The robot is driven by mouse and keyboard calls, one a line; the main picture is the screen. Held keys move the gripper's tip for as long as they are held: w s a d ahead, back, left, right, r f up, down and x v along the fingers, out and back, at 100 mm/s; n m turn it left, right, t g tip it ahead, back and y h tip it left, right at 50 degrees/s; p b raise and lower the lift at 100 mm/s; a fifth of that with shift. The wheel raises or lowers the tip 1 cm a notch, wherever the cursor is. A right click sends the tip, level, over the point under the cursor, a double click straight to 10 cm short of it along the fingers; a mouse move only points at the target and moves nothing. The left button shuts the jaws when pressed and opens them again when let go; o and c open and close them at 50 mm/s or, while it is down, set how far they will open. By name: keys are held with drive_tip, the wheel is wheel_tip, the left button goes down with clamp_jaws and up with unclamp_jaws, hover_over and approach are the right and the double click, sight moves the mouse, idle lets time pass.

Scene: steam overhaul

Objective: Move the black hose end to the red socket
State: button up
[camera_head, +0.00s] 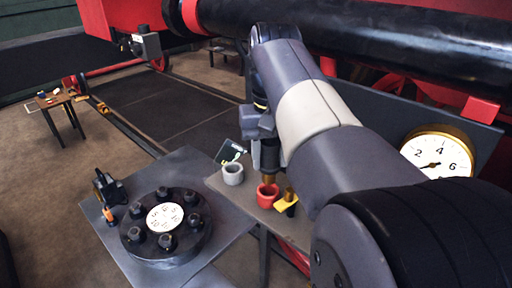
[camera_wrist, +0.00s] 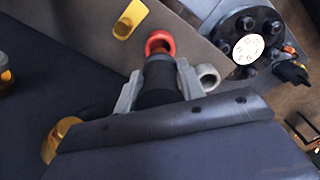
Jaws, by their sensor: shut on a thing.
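My gripper (camera_wrist: 157,84) is shut on the black hose end (camera_wrist: 156,76), with one grey finger on each side of it. In the head view the hose end (camera_head: 268,155) hangs roughly upright with a brass tip at its bottom. The red socket (camera_head: 268,196) stands on a grey bench right under that tip. In the wrist view the red socket (camera_wrist: 160,37) shows just beyond the hose end, which covers its near rim. I cannot tell whether the tip is inside the socket or just above it.
A grey socket (camera_head: 233,175) stands left of the red one. A yellow-handled fitting (camera_head: 287,203) is close on its right. A bolted round flange (camera_head: 166,222) lies on a metal table at lower left. A gauge (camera_head: 437,155) is at right, and a black pipe (camera_head: 350,35) runs above.

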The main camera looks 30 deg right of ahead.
sight(271, 141)
drive_tip(key=shift+f+b, duration=0.45)
drive_tip(key=shift+f, duration=0.3)
drive_tip(key=shift+f+p, duration=0.45)
drive_tip(key=shift+f, duration=0.7)
idle(1.8)
drive_tip(key=shift+f, duration=0.2)
drive_tip(key=shift+f+b, duration=0.45)
drive_tip(key=shift+f, duration=0.05)
drive_tip(key=o, duration=1.3)
drive_tip(key=shift+c, duration=0.2)
wheel_tip(271, 141, up, 11)
drive_tip(key=shift+f, duration=0.1)
